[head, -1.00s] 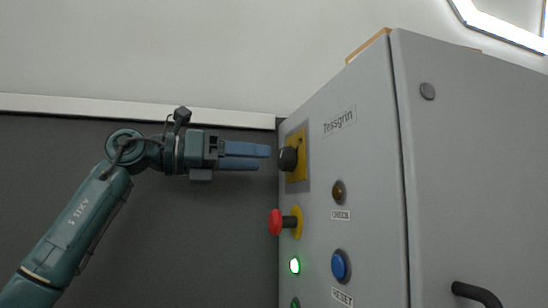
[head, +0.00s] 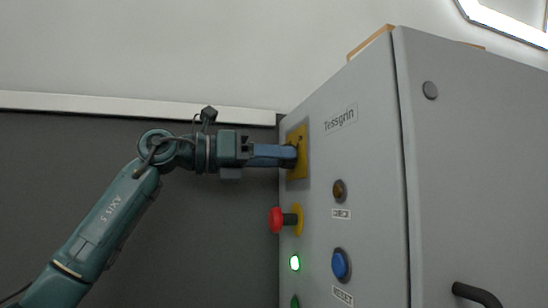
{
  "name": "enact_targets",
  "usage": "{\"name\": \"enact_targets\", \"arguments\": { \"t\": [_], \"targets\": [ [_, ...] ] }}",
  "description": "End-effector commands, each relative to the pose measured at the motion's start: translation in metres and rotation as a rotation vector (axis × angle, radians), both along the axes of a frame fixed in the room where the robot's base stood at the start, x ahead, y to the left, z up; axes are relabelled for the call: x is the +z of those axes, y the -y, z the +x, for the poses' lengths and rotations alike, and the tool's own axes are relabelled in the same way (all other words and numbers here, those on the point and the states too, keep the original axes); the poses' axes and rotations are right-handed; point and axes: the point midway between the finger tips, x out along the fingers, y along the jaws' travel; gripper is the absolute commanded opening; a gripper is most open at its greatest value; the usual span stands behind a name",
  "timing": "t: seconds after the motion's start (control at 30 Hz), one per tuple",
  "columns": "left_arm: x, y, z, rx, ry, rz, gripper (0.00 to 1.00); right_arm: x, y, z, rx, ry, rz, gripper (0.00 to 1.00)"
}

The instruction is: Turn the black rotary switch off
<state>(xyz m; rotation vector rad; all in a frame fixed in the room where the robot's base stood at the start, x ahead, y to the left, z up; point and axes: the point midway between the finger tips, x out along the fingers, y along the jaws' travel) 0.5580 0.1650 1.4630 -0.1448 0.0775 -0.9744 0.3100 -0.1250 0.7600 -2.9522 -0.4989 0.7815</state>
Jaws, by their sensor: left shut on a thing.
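The black rotary switch (head: 291,163) sits on a yellow plate (head: 301,150) near the top of the grey cabinet's left face. My left gripper (head: 290,155) comes in level from the left, with its blue fingers shut on the switch. The fingers hide most of the knob, so I cannot tell which way it points. My right gripper is not in view.
Below the switch on the grey cabinet (head: 365,130) are a red mushroom button (head: 276,220), a lit green lamp (head: 295,263), an amber lamp (head: 339,191) and a blue button (head: 340,265). A black handle (head: 476,294) stands out at lower right.

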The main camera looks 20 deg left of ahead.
Motion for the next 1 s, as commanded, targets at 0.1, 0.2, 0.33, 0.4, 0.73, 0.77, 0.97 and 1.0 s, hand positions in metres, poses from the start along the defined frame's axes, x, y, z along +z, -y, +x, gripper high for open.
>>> {"name": "enact_targets", "arguments": {
  "t": [0.1,0.2,0.33,0.4,0.73,0.77,0.97,1.0],
  "targets": [
    [0.000,0.000,0.000,-0.001,0.000,0.000,0.23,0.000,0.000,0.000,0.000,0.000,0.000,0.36],
    [0.000,0.000,0.000,-0.001,0.000,0.000,0.15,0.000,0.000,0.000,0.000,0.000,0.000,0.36],
    [0.000,0.000,0.000,-0.001,-0.002,-0.002,0.15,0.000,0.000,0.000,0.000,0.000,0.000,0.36],
    [0.000,0.000,0.000,-0.001,-0.009,-0.006,0.15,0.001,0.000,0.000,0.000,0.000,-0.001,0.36],
    [0.002,-0.001,0.000,0.001,-0.133,-0.091,0.15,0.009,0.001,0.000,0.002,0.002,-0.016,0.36],
    [0.002,-0.001,0.000,0.001,-0.152,-0.104,0.15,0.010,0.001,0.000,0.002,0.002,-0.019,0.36],
    [0.003,0.000,-0.001,0.000,-0.302,-0.204,0.15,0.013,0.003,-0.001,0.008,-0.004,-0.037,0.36],
    [0.003,0.000,-0.001,0.001,-0.333,-0.226,0.15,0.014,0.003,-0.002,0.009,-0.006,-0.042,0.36]
  ]
}}
